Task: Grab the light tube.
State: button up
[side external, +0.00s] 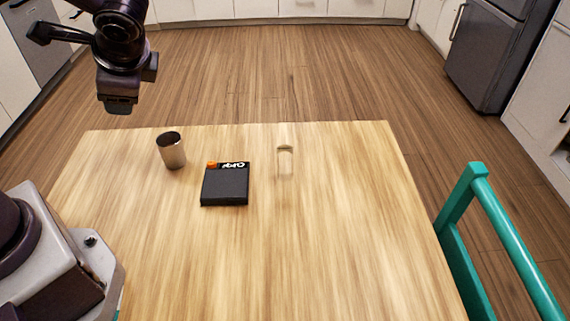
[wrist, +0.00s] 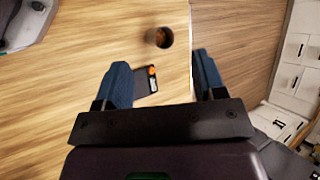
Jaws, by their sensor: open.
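A pale, see-through tube (side external: 285,161) stands upright on the wooden table, right of the black box, in the side external view. It is faint against the wood, and I cannot make it out in the wrist view. My gripper (side external: 118,107) hangs high at the upper left, well away from the tube. In the wrist view its two blue fingers (wrist: 160,62) are spread apart with nothing held between them.
A metallic cup (side external: 171,150) with a dark opening stands at the table's left; it also shows in the wrist view (wrist: 158,38). A flat black box (side external: 225,187) with an orange spot lies between cup and tube. A teal chair (side external: 478,210) stands at the right. The table front is clear.

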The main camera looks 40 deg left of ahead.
jog(key=w+d+f+m+t+y, duration=0.2)
jog(key=w+f+m+t+y, duration=0.1)
jog(key=w+f+m+y, duration=0.25)
jog(key=m+t+h, duration=0.8)
jog(key=m+t, duration=0.6)
jog(key=m, duration=0.6)
send_near(281, 164)
jog(key=shift+s+a+r, duration=0.15)
jog(key=shift+s+a, duration=0.15)
jog(key=shift+s, duration=0.25)
jog(key=shift+w+d+f+h, duration=0.1)
jog(key=shift+f+h, duration=0.15)
jog(key=shift+h, duration=0.1)
jog(key=x, duration=0.6)
jog(key=shift+w, duration=0.3)
jog(key=shift+x, duration=3)
jog(key=shift+d, duration=0.1)
jog(key=c, duration=1)
jog(key=shift+r, duration=0.15)
